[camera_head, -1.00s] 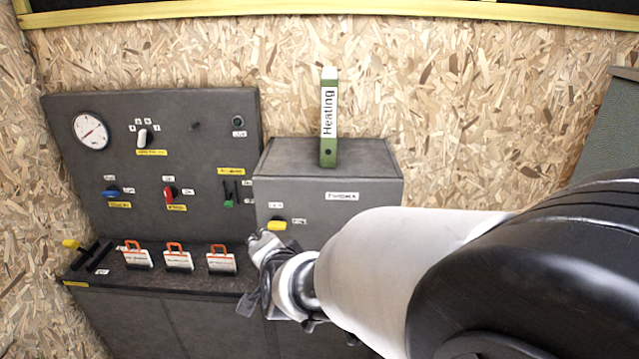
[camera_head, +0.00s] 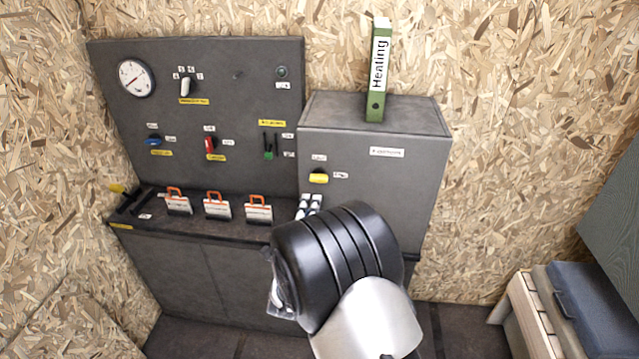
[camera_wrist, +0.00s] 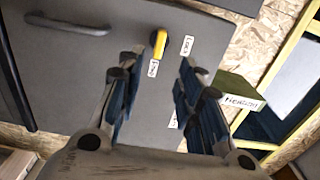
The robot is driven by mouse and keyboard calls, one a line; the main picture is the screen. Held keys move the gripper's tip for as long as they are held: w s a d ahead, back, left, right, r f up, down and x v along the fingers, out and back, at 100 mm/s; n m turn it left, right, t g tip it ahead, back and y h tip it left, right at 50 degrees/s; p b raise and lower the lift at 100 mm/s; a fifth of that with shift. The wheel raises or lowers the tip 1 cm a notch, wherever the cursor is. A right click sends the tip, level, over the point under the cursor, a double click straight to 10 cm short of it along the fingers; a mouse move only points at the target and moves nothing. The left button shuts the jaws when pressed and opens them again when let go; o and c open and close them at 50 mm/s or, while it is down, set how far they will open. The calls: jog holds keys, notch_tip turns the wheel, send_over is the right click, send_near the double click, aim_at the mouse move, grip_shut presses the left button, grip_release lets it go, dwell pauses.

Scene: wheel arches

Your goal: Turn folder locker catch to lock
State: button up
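The grey locker (camera_head: 415,185) stands against the board wall, with a green Heating folder (camera_head: 377,85) upright on top. Its yellow catch (camera_head: 319,178) is on the upper left of the front, between two small white labels. In the wrist view the catch (camera_wrist: 159,42) shows beyond the fingertips, roughly between them, with no contact visible. My gripper (camera_wrist: 157,72) is open and empty, its fingers spread to either side. In the head view my gripper's fingertips (camera_head: 309,204) show just below the catch; my arm hides the rest of it.
A dark handle (camera_wrist: 66,25) is on the locker front at left in the wrist view. A blue-lidded box (camera_head: 590,300) stands at lower right.

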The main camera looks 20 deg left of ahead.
aim_at(317, 181)
jog(key=b+x, duration=0.1)
jog(key=x, duration=1.1)
jog(key=shift+w+a, duration=0.1)
jog(key=shift+w, duration=0.05)
jog(key=shift+c, duration=0.4)
grip_shut()
